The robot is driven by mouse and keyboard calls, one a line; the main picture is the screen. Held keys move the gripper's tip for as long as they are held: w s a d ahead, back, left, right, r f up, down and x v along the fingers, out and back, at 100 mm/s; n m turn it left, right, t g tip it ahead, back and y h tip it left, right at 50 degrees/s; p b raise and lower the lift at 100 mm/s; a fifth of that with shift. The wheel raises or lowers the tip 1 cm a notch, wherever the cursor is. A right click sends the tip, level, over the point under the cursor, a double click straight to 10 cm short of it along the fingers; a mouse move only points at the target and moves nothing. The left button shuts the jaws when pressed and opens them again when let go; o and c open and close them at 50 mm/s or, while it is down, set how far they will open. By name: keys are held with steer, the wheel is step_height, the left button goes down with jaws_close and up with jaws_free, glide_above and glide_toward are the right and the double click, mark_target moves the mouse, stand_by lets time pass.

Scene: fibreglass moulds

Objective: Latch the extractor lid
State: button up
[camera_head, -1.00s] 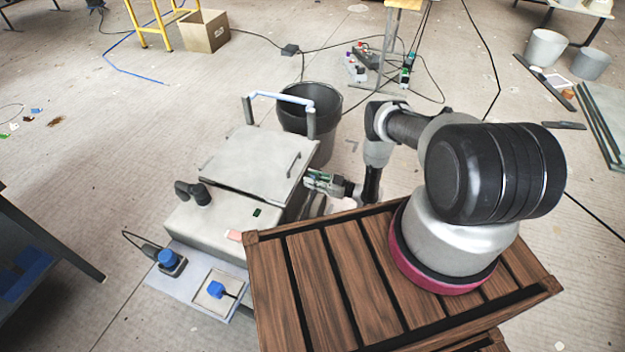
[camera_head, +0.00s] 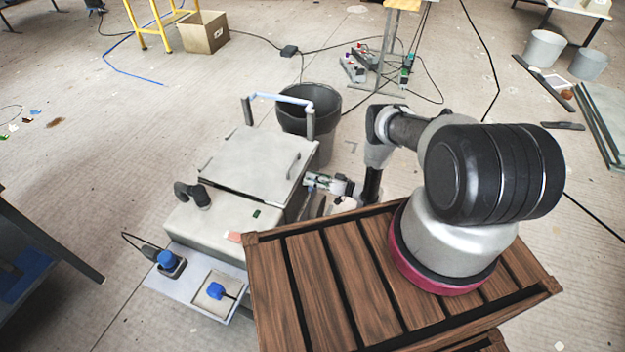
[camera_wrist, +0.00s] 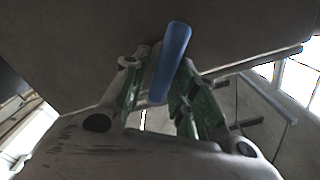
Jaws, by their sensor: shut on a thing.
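The extractor (camera_head: 215,228) is a pale grey box with a flat lid (camera_head: 258,165) lying shut on its top. A dark bar handle (camera_head: 294,165) sits near the lid's right edge. My gripper (camera_head: 311,180) is low at the extractor's right side, below the lid's edge. In the wrist view, my gripper (camera_wrist: 158,88) has its green-padded fingers shut on a blue handle (camera_wrist: 174,55), which I take to be the latch. The blue handle stands upright between the fingers, under a broad dark surface. In the head view the latch is hidden. I cannot tell whether it is engaged.
A black bucket (camera_head: 323,142) stands behind the extractor, beside a light-blue bar (camera_head: 280,97) on posts. A slatted wooden crate top (camera_head: 335,285) is close in front. A grey panel with a blue knob (camera_head: 214,291) is at the lower left. Open floor lies left.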

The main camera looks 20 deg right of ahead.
steer(key=m, duration=0.5)
steer(key=shift+w+d+f+m, duration=0.25)
steer(key=shift+f+m, duration=0.05)
steer(key=shift+f, duration=0.05)
steer(key=m, duration=0.5)
steer(key=shift+f, duration=0.4)
steer(key=o, duration=0.8)
steer(key=shift+d, duration=0.1)
steer(key=v, duration=1.2)
